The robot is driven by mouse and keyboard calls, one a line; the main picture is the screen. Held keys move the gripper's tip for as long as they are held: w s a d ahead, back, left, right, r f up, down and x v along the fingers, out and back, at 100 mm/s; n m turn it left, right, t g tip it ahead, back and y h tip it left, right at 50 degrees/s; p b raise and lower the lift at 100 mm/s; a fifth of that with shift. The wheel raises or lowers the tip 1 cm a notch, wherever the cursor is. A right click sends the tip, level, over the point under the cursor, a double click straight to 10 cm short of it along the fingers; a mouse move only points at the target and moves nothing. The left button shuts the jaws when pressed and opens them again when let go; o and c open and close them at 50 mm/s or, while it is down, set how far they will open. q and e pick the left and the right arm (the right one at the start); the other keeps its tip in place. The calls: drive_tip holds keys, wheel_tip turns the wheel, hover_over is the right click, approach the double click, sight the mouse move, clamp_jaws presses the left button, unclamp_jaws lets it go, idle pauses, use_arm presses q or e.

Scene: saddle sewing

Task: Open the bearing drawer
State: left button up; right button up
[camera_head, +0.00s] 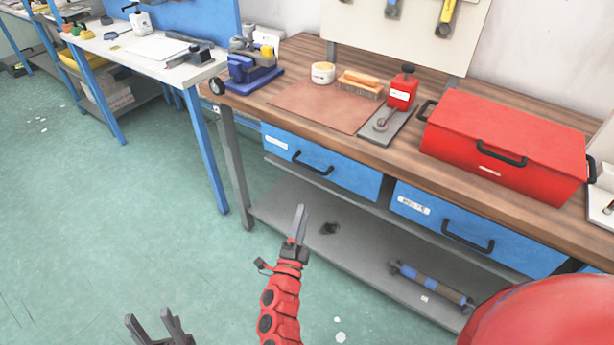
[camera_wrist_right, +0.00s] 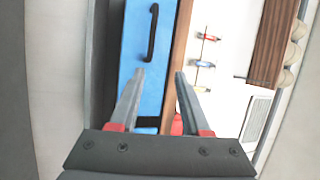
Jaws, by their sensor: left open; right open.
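Two blue drawers with black bar handles sit under the wooden workbench top, the left drawer (camera_head: 345,177) and the right drawer (camera_head: 410,206). Both look shut. Each has a white label too small to read, so I cannot tell which is the bearing drawer. My right gripper (camera_head: 300,225) is open and empty, in front of the bench and below the left drawer. In the right wrist view, its spread fingers (camera_wrist_right: 158,95) point towards a blue drawer front (camera_wrist_right: 132,60) with a black handle (camera_wrist_right: 152,32), apart from it. My left gripper (camera_head: 152,325) is open and empty at the bottom edge, over the floor.
The workbench (camera_head: 300,70) carries a red toolbox (camera_head: 510,135), a red tool on a plate (camera_head: 401,92), a brown mat (camera_head: 315,108) and a blue vise (camera_head: 250,70). A grey lower shelf (camera_head: 350,250) holds a blue-grey cylinder (camera_head: 430,285). The green floor at left is mostly clear.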

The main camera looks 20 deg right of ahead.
sight(308, 166)
drive_tip(key=shift+m+y, duration=0.3)
drive_tip(key=shift+y, duration=0.3)
drive_tip(key=x, duration=0.6)
drive_tip(key=a+f+x, duration=0.1)
drive_tip(key=x, duration=0.4)
drive_tip(key=w+p+x, duration=0.1)
drive_tip(key=x, duration=0.5)
drive_tip(key=shift+w+f, duration=0.15)
drive_tip(key=shift+w, duration=0.15)
clamp_jaws()
